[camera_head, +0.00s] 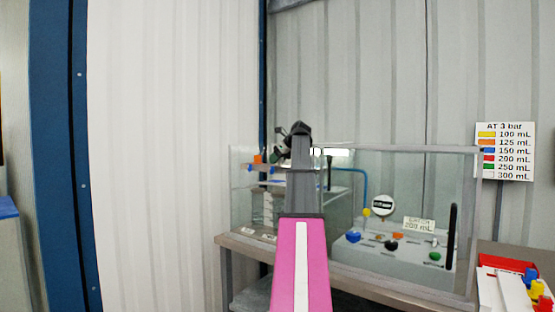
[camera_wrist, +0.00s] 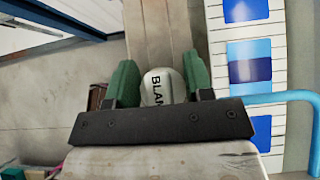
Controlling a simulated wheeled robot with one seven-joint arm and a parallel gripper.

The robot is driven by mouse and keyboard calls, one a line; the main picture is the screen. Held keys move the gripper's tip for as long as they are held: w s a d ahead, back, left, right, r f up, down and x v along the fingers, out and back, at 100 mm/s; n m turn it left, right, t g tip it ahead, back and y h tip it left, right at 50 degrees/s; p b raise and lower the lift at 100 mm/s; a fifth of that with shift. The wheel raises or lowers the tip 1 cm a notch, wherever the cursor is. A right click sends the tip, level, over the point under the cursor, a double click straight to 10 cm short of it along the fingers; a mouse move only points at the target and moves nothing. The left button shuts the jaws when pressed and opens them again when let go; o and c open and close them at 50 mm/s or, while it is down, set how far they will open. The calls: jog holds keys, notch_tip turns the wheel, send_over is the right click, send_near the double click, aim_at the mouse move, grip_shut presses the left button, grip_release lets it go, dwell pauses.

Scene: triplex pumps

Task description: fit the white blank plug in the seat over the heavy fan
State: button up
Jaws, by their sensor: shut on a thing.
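The white blank plug (camera_wrist: 157,86) shows in the wrist view, with the letters "BLAN" readable on it. My gripper (camera_wrist: 160,84) is shut on it, one green finger pad on each side. In the head view my gripper (camera_head: 282,150) is small and dark, at the upper left part of the glass case, and my arm partly covers that area. I cannot make out the plug there. No seat or heavy fan can be picked out for sure in either view.
A glass case (camera_head: 405,152) stands on a bench. Inside are a grey console (camera_head: 350,252) with coloured plugs, a round gauge (camera_head: 381,206) and a "200 mL" label (camera_head: 419,224). A colour chart (camera_head: 504,150) and red tray (camera_head: 505,262) are right. A blue pipe (camera_wrist: 285,98) runs near my gripper.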

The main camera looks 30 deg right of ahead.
jog(key=shift+f, duration=0.1)
jog(key=o, duration=1)
notch_tip(320, 180, up, 4)
jog(key=shift+w+d+r, duration=0.1)
jog(key=shift+r, duration=0.15)
jog(key=a+r, duration=0.2)
jog(key=a, duration=0.2)
jog(key=a+r, duration=0.2)
jog(key=a, duration=0.2)
jog(key=a+r, duration=0.2)
jog(key=a, duration=0.1)
jog(key=shift+a+r, duration=0.3)
jog(key=shift+a, duration=0.1)
